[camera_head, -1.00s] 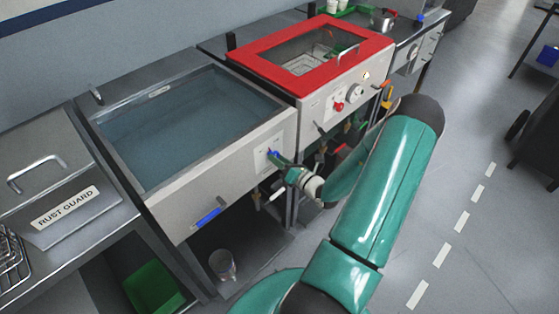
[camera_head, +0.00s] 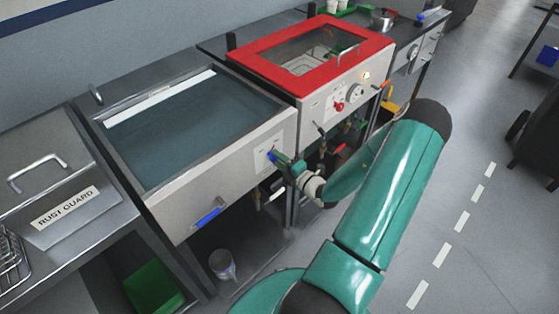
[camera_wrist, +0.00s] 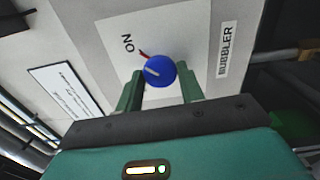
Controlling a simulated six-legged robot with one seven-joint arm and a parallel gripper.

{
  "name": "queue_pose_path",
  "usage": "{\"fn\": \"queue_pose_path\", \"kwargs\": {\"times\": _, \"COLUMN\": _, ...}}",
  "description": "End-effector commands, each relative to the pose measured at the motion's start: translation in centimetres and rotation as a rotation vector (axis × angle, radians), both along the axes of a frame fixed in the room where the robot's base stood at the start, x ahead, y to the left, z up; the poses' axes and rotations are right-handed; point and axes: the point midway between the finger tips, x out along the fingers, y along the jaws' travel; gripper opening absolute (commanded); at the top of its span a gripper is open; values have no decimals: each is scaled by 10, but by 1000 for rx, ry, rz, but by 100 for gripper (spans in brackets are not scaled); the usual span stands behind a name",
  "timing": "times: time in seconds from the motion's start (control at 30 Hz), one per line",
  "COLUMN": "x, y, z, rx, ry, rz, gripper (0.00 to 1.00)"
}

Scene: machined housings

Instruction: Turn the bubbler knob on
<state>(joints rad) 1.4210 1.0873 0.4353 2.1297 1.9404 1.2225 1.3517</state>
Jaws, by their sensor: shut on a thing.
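The blue bubbler knob (camera_wrist: 161,71) is on a pale panel beside the BUBBLER label (camera_wrist: 227,50) in the wrist view. Its pale pointer line faces left, a little below the red mark (camera_wrist: 144,55) by the word ON. My gripper (camera_wrist: 160,86) has one green finger on each side of the knob and is shut on it. In the head view my gripper (camera_head: 284,163) is at the front panel of the water tank (camera_head: 200,125), and its fingers partly hide the knob. A bright white strip (camera_head: 160,98) runs along the tank's back edge.
A red-framed lidded unit (camera_head: 262,53) with a red knob (camera_head: 339,106) and a dial stands right of the tank. A blue-handled lever (camera_head: 208,217) sticks out of the tank front. A RUST GUARD lid (camera_head: 65,207) is at left. Open floor lies at right.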

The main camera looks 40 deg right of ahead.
Motion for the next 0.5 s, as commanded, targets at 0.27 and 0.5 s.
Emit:
{"fn": "queue_pose_path", "kwargs": {"times": 0.27, "x": -1, "y": -1, "z": 0, "rx": 65, "ry": 2, "rz": -2, "gripper": 15}}
{"fn": "queue_pose_path", "kwargs": {"times": 0.5, "x": -1, "y": -1, "z": 0, "rx": 72, "ry": 3, "rz": -2, "gripper": 15}}
